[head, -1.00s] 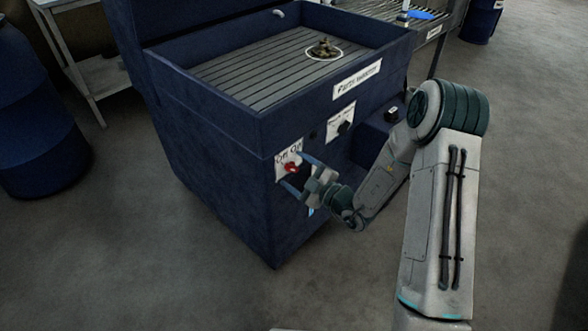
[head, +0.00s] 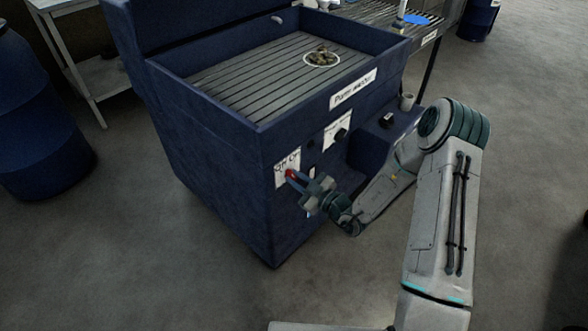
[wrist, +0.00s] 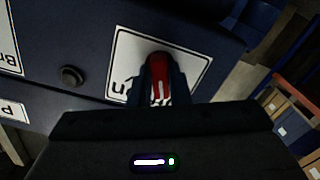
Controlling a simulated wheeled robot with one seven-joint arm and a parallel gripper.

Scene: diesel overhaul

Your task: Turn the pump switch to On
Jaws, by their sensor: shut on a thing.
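The pump switch is a red knob (head: 290,174) on a white Off/On label (head: 283,164), low on the front of the blue parts washer (head: 230,190). In the wrist view the red knob (wrist: 158,72) sits between my fingers, with the white label (wrist: 190,55) behind it. My gripper (head: 297,180) is at the front panel, its fingers shut on the knob. In the wrist view my gripper (wrist: 157,90) hides part of the label's lettering. I cannot tell exactly which word the knob points to.
A second labelled panel (head: 337,132) with a black knob is to the right. A black button (wrist: 72,76) shows in the wrist view. Parts lie on the slatted top (head: 250,75). The floor in front is clear.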

